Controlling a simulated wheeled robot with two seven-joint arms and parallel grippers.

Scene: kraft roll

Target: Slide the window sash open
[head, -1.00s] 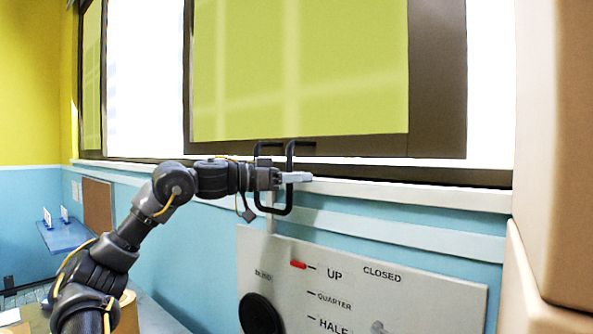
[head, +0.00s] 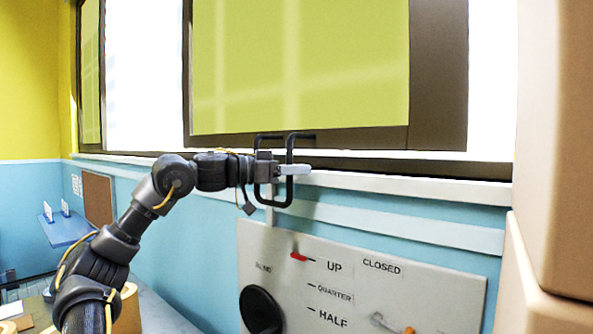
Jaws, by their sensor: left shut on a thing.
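The window sash (head: 437,75) is a dark brown frame around a yellow-green pane (head: 300,65). Bright gaps show on its left and right sides. A black looped handle (head: 289,150) stands out from the sash's lower edge above the sill. My left gripper (head: 290,170) reaches in from the left at the handle and is shut on the handle. My right gripper is not in view.
A white sill (head: 410,190) runs beneath the window. Below it is a grey panel (head: 360,265) with a black knob (head: 261,310), a red pointer and blind labels. Tan boxes (head: 555,150) stand close on the right. A blue shelf (head: 66,230) is at far left.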

